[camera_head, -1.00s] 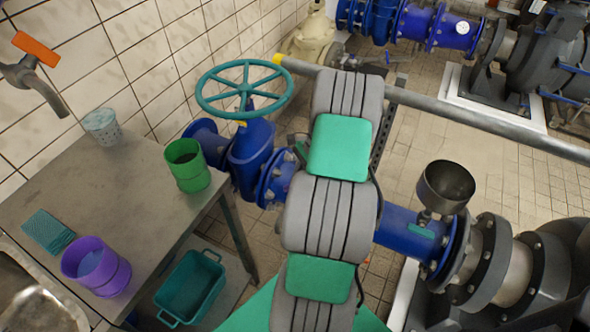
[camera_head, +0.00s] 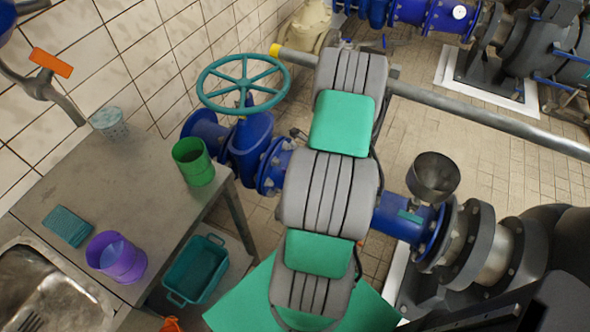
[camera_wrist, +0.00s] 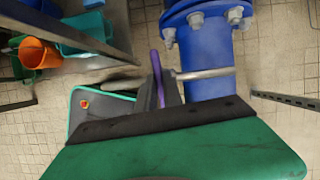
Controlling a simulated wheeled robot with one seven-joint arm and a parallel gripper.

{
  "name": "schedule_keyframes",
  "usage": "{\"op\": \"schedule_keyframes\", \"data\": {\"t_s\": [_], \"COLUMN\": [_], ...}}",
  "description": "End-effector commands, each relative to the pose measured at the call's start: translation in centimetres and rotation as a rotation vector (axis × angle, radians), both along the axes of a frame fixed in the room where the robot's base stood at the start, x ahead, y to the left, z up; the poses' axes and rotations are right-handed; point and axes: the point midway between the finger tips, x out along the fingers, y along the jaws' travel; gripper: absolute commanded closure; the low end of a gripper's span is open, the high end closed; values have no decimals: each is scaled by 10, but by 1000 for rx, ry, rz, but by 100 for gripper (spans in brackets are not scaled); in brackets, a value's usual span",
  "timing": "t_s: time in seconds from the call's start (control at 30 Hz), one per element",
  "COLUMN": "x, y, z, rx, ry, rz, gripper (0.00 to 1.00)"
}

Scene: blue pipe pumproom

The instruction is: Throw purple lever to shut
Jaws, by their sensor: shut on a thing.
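The purple lever (camera_wrist: 157,75) shows in the wrist view as a narrow upright strip just left of the blue pipe (camera_wrist: 208,60). A pale metal rod runs sideways from beside it across the front of the pipe. My gripper (camera_wrist: 165,92) has its dark fingers closed around the lower part of the lever. The fingers hide where the lever is held. In the head view my grey and green arm covers the middle of the blue pipe (camera_head: 400,218), and neither the lever nor my fingers can be seen there.
A steel table (camera_head: 90,190) with a sink (camera_head: 45,290), a green cup (camera_head: 193,162) and a purple cup (camera_head: 117,258) stands left. A teal tub (camera_head: 196,270) is below it. A teal handwheel (camera_head: 243,83) rises behind my arm. A funnel (camera_head: 432,177) stands on the pipe at right.

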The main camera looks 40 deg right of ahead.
Motion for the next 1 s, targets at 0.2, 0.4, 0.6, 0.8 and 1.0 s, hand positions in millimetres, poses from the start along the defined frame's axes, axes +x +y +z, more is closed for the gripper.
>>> {"op": "schedule_keyframes", "data": {"t_s": [0.2, 0.4, 0.6, 0.8, 1.0], "x": [-4, -4, -4, -4, -2], "y": [2, 3, 3, 3, 3], "z": [-2, -3, -3, -3, -2], "rx": [3, 4, 4, 5, 3], "ry": [10, 10, 11, 10, 6], "rz": [-85, -115, -119, -118, -115], "gripper": [100, 100, 100, 86, 70]}}
